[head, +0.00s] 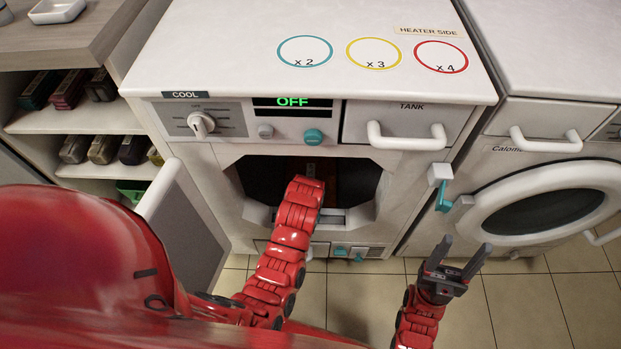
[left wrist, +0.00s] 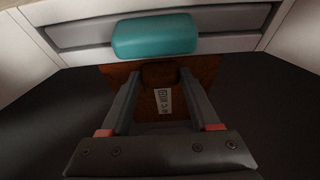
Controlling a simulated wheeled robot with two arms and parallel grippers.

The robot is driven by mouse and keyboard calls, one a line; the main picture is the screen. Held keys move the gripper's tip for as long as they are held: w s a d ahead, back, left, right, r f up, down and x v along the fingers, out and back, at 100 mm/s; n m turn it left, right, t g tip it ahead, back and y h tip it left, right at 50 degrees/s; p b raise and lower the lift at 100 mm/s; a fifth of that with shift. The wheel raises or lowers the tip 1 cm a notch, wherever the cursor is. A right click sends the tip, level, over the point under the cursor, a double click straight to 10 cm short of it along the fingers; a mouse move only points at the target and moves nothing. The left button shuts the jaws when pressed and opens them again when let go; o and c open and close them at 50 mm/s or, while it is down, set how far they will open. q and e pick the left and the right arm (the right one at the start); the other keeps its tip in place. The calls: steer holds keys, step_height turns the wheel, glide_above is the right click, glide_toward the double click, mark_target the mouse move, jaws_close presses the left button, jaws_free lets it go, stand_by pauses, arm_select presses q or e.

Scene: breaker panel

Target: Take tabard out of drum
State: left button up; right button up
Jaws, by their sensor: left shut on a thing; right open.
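The drum (head: 262,183) is a dark opening in the front of the left machine. My left arm reaches into it, and the arm hides my left gripper in the head view. In the left wrist view my left gripper (left wrist: 160,78) is shut on a rust-brown thing with a white printed label, taken to be the tabard (left wrist: 205,72). Its brown surface also shows dimly inside the drum in the head view (head: 346,185). How much of it is folded or hidden is unclear. My right gripper (head: 461,252) is open and empty, in front of the gap between the machines.
The machine's door (head: 183,225) stands open at left. Its display (head: 292,102) reads OFF. A teal block (left wrist: 155,35) is beyond my left fingers. A teal-handled latch (head: 443,196) and a second machine's round door (head: 545,208) are at right. Shelves (head: 80,121) hold several containers.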

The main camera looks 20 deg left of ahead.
arm_select(q)
jaws_close()
steer(key=shift+r, duration=0.1)
